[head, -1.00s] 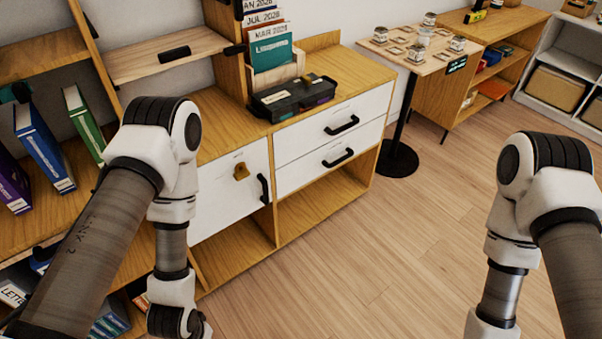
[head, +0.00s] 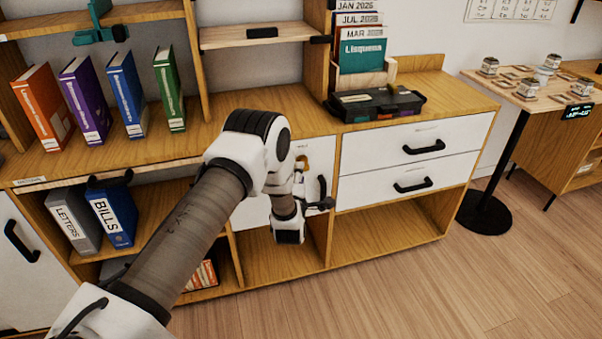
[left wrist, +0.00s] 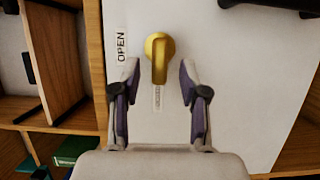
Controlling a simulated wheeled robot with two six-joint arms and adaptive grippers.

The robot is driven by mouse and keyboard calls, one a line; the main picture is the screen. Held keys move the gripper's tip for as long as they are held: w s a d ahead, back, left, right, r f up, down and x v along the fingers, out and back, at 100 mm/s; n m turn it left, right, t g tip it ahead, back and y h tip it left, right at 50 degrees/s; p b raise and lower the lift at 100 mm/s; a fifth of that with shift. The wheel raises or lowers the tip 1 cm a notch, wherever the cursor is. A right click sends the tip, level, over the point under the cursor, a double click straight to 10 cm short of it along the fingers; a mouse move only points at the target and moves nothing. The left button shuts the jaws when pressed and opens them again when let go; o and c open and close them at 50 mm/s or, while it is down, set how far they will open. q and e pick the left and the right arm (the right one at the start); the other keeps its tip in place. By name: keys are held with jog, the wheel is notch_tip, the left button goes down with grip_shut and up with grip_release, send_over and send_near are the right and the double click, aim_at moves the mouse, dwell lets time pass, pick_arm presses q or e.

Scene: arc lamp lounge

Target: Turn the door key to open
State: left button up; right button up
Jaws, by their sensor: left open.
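The brass key (left wrist: 158,58) sits on the white door (left wrist: 240,70) in the left wrist view. Its bow points down in that picture, toward a small label too blurred to read. An "OPEN" label (left wrist: 122,46) is to its left. My left gripper (left wrist: 158,82) is open, with one finger on each side of the key and gaps between. In the head view the key (head: 302,162) shows just above my left gripper (head: 312,198), and my arm covers much of the door (head: 253,212). My right gripper is out of view.
The door's black handle (head: 322,188) is close to the right of the key. White drawers (head: 408,152) with black handles are further right. A black case (head: 375,104) stands on the cabinet top. Open floor (head: 400,290) lies in front.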

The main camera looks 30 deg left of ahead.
pick_arm(q)
jog(key=x, duration=0.4)
jog(key=shift+d, duration=0.15)
grip_shut()
